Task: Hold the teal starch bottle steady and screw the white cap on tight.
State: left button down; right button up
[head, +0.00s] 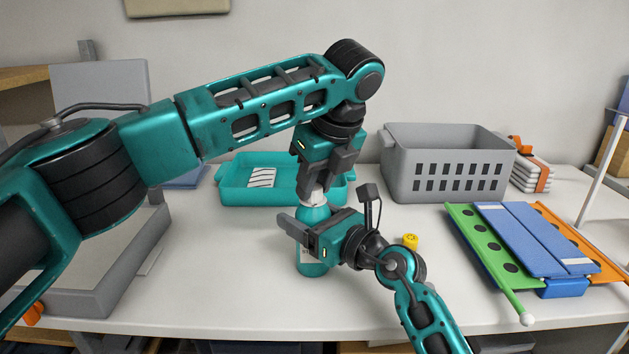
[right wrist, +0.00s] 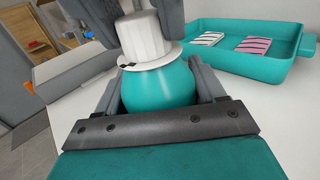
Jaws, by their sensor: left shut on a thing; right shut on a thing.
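The teal starch bottle (head: 312,268) stands upright on the white table in the head view, its middle covered by my right gripper. My right gripper (head: 301,234) is shut around the bottle's body from the right. In the right wrist view the bottle's round teal shoulder (right wrist: 160,88) sits between the fingers. The white ribbed cap (right wrist: 143,38), with a wide white rim below it, is on top of the bottle. My left gripper (head: 314,188) points down from above and is shut on the cap, a finger on each side. I cannot tell how tight the cap sits.
Behind the bottle is a teal tray (head: 232,184) with striped folded cloths. A grey basket (head: 450,150) stands at the back right. A blue, green and orange folding board (head: 530,240) lies right. A small yellow object (head: 411,240) is beside my right arm. A grey bin (head: 90,300) is left.

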pick_arm(q)
jog(key=n+g, duration=0.1)
jog(key=n, duration=0.2)
jog(key=shift+d+y, duration=0.1)
jog(key=shift+y, duration=0.2)
jog(key=c, duration=0.8)
grip_release()
jog(key=shift+o, duration=0.4)
jog(key=shift+o, duration=1)
jog(key=m+t, duration=0.1)
jog(key=m, duration=0.2)
jog(key=shift+m+h, duration=0.3)
jog(key=shift+h, duration=0.1)
jog(key=m+h, duration=0.1)
jog(key=m, duration=0.2)
jog(key=shift+a, duration=0.2)
jog(key=shift+m, duration=0.3)
